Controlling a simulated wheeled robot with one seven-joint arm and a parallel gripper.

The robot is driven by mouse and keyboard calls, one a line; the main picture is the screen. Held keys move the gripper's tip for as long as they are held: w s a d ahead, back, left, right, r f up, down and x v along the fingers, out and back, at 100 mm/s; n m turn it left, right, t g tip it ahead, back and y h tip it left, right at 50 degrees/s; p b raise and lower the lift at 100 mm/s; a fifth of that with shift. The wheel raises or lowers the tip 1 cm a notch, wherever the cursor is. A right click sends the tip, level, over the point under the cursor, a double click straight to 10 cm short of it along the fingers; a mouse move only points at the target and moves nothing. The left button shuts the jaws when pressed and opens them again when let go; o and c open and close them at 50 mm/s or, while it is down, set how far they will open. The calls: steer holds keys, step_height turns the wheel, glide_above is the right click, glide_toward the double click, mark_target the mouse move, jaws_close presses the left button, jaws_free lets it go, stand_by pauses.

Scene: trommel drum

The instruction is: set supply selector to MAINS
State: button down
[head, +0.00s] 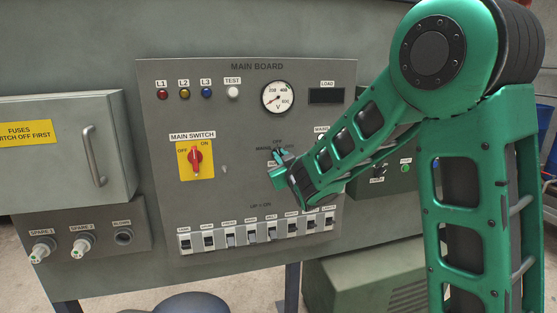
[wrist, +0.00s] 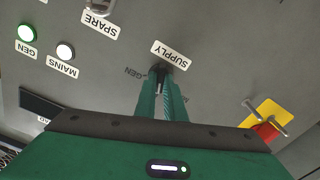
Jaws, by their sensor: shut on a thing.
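The supply selector (wrist: 161,69) is a small dark knob on the grey main board, below a SUPPLY label in the wrist view. My gripper (wrist: 163,84) is shut on it, its two green fingers on either side. A GEN label (wrist: 132,72) shows left of the fingers there. In the head view my gripper (head: 280,158) is at the board, right of the main switch, and covers most of the selector and part of its labels. I cannot tell which position the knob points to. In the wrist view the GEN lamp (wrist: 26,34) glows green and the MAINS lamp (wrist: 65,51) looks white.
The main switch (head: 195,158) has a red handle on a yellow plate. A row of breakers (head: 250,238) runs below. A voltmeter (head: 278,97) sits above my gripper. The fuse box (head: 65,150) with a handle projects at left.

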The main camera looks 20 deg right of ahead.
steer(key=shift+a+f+n, duration=0.1)
steer(key=shift+n, duration=1.8)
steer(key=shift+a+f+n, duration=0.1)
steer(key=shift+n, duration=1.8)
steer(key=c, duration=1.8)
jaws_free()
steer(key=shift+c, duration=0.2)
steer(key=shift+r, duration=0.1)
steer(key=shift+s, duration=0.1)
steer(key=s, duration=1)
steer(key=shift+s, duration=0.3)
steer(key=shift+d, duration=0.1)
